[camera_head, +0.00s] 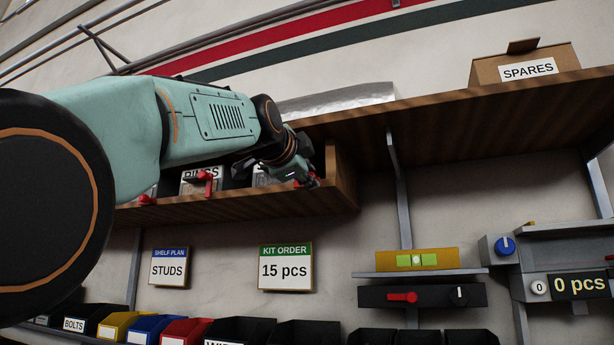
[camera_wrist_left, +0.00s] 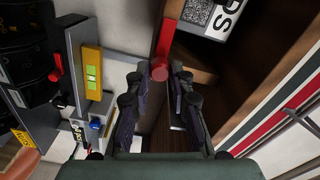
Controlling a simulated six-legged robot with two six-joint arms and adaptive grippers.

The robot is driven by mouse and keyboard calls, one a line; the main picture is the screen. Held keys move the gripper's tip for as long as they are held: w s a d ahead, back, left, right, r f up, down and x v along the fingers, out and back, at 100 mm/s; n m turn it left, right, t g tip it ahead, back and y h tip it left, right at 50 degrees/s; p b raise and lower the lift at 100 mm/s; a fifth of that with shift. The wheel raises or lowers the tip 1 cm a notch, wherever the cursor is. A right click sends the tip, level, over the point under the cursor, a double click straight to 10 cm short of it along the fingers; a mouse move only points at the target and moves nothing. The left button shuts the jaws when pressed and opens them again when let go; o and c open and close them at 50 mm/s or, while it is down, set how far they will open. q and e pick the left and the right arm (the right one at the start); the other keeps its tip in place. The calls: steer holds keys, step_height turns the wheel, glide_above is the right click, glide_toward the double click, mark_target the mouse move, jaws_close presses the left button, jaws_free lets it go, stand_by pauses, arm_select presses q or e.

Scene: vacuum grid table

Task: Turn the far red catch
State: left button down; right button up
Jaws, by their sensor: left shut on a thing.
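My left gripper (camera_head: 308,181) reaches in from the left to the right end of the brown wooden shelf. In the left wrist view its two dark fingers (camera_wrist_left: 161,76) are closed around the round end of a red catch (camera_wrist_left: 166,38). The catch's red arm runs up the picture from the fingertips, beside a box (camera_wrist_left: 214,18) whose label ends in "DS". In the head view the gripper hides most of this catch. My right gripper is not in view.
Two more red catches (camera_head: 205,179) (camera_head: 147,199) sit further left along the shelf (camera_head: 345,185). A dark bar with a red lever (camera_head: 402,297) is at lower right. A "SPARES" box (camera_head: 525,66) stands on the upper shelf. Bins (camera_head: 184,331) line the bottom.

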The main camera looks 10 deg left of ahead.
arm_select(q)
steer(key=shift+f+m, duration=0.2)
steer(key=shift+m, duration=0.1)
steer(key=c, duration=1.6)
jaws_free()
steer(key=o, duration=0.4)
steer(key=shift+s+r, duration=0.1)
steer(key=shift+o, duration=0.2)
